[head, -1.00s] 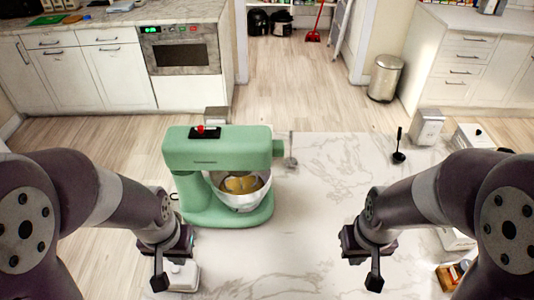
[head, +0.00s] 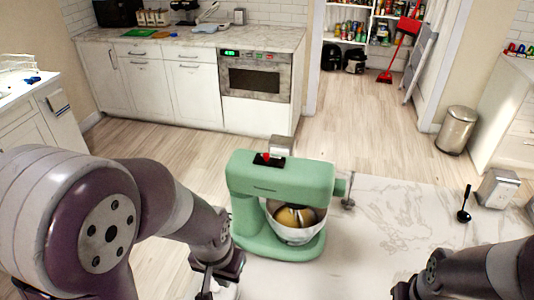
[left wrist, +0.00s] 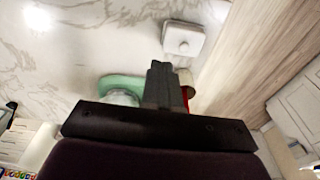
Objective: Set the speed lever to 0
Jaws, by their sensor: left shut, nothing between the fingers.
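The green stand mixer (head: 282,185) stands upright on the marble counter, with a bowl (head: 296,222) of yellow contents under its head. A small red knob (head: 267,156) on a black plate shows on top of the head; I take it for the speed lever, and its setting cannot be read. My left gripper (head: 207,286) is low, left of the mixer's base and apart from it. Its fingers are shut and empty in the left wrist view (left wrist: 158,75), partly hiding the green mixer (left wrist: 122,84). My right gripper (head: 402,292) is at the bottom edge, its fingers mostly cut off.
A metal canister (head: 281,146) stands behind the mixer. A black ladle (head: 464,205) and a metal box (head: 497,188) are at the right. The marble counter (head: 385,225) right of the mixer is clear.

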